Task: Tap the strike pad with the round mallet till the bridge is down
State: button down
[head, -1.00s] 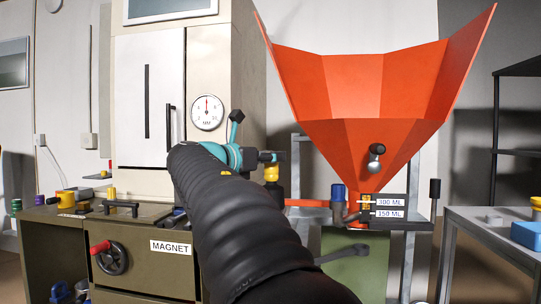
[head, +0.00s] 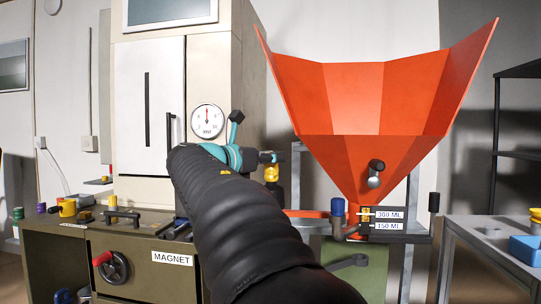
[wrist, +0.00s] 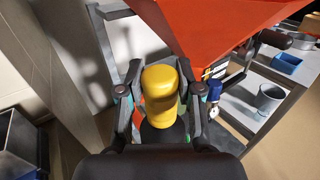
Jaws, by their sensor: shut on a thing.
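My gripper (head: 270,158) is left of the orange hopper's lower cone in the head view. In the wrist view my gripper (wrist: 158,92) is shut on a yellow piece with a dark part below it, which looks like the round mallet (wrist: 160,82). The mallet (head: 271,173) hangs under the gripper in the head view, apart from the hopper. A round grey fitting (head: 373,182) with a black knob sits on the cone's front and may be the strike pad. The hopper (head: 380,98) also fills the top of the wrist view (wrist: 205,28). No bridge of powder shows inside it.
A green bench (head: 150,275) labelled MAGNET and a tall cabinet (head: 145,100) with a gauge stand at left. Valve levers labelled 300 ML and 150 ML (head: 390,220) are under the cone. A grey table (head: 475,228) with a blue tray (head: 526,247) is at right.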

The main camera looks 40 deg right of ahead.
aim_at(266, 177)
notch_tip(266, 177, down, 5)
jog(key=shift+r+b, duration=0.1)
jog(key=shift+b, duration=1.05)
notch_tip(266, 177, up, 6)
jog(key=p, duration=0.4)
jog(key=shift+f+p, duration=0.2)
jog(key=shift+p, duration=0.1)
jog(key=shift+r, duration=0.15)
dwell(0.5)
